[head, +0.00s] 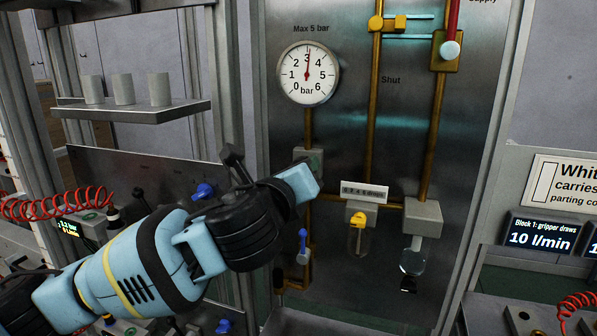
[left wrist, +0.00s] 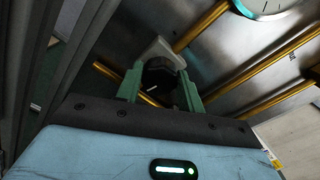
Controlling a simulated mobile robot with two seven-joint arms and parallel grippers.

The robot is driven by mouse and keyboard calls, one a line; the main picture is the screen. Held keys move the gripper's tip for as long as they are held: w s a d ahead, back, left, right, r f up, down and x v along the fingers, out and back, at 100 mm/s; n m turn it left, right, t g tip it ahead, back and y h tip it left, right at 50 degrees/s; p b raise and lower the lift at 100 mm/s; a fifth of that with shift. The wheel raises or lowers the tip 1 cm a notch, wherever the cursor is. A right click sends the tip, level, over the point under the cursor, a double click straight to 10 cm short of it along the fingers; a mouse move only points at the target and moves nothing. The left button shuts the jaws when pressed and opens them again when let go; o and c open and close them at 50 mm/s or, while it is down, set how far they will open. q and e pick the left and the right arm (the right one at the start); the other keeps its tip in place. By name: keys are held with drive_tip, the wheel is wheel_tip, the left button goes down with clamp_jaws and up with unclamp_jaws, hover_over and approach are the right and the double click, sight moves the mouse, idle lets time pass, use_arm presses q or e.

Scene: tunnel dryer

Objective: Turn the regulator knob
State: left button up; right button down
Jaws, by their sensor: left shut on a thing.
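The regulator knob (left wrist: 157,76) is black with a white mark, on the grey regulator body (left wrist: 161,48). In the left wrist view the green fingers of my left gripper (left wrist: 163,88) stand on either side of the knob, shut on it. In the head view the regulator body (head: 316,157) sits on the brass pipe below the gauge; my blue wrist hides the knob and fingers. The round pressure gauge (head: 308,74) has a red needle pointing up at about 3 bar. My right gripper is not in view.
Brass pipes run up the steel panel (head: 345,130). A yellow tap (head: 357,220), a blue lever (head: 303,246) and a clear-ended fitting (head: 413,258) sit low on it. A shelf (head: 140,113) with three grey cups and a coiled red hose (head: 55,204) are at left.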

use_arm(q)
drive_tip(key=shift+f, duration=0.1)
drive_tip(key=o, duration=1)
drive_tip(key=shift+v, duration=3.95)
